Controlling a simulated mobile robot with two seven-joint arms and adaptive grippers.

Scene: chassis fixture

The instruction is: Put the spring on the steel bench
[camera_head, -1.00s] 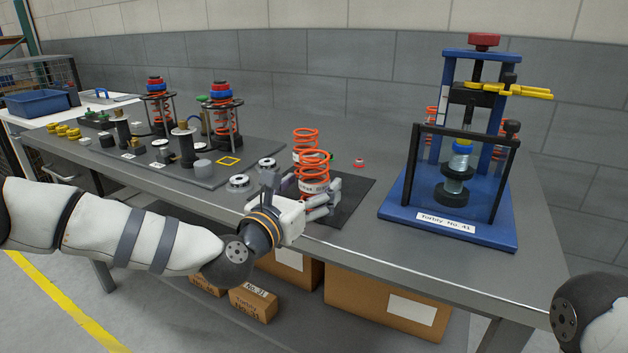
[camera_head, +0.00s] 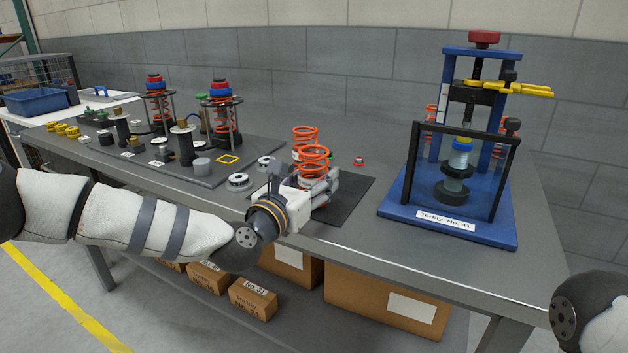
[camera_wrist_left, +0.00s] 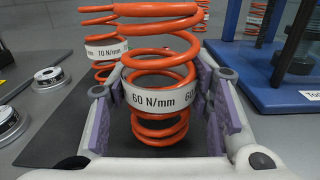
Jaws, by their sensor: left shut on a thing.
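An orange coil spring with a white 60 N/mm band (camera_wrist_left: 160,95) stands upright between the fingers of my left gripper (camera_head: 322,186). The gripper is shut on it, with purple pads on both sides of the lower coils. In the head view the spring's upper coils (camera_head: 314,153) show above the gripper, which hides its lower part. I cannot tell whether its foot touches the dark mat (camera_head: 350,196). A second orange spring (camera_head: 304,133), banded 70 N/mm (camera_wrist_left: 105,50), stands just behind it. The steel bench (camera_head: 365,236) lies under both. My right gripper is out of view.
A blue press (camera_head: 400,208) stands on the right of the bench. Silver ring parts (camera_head: 238,181) lie left of the mat. A dark board (camera_head: 205,180) with spring assemblies and small parts fills the left. Bare bench lies between mat and press and along the front edge.

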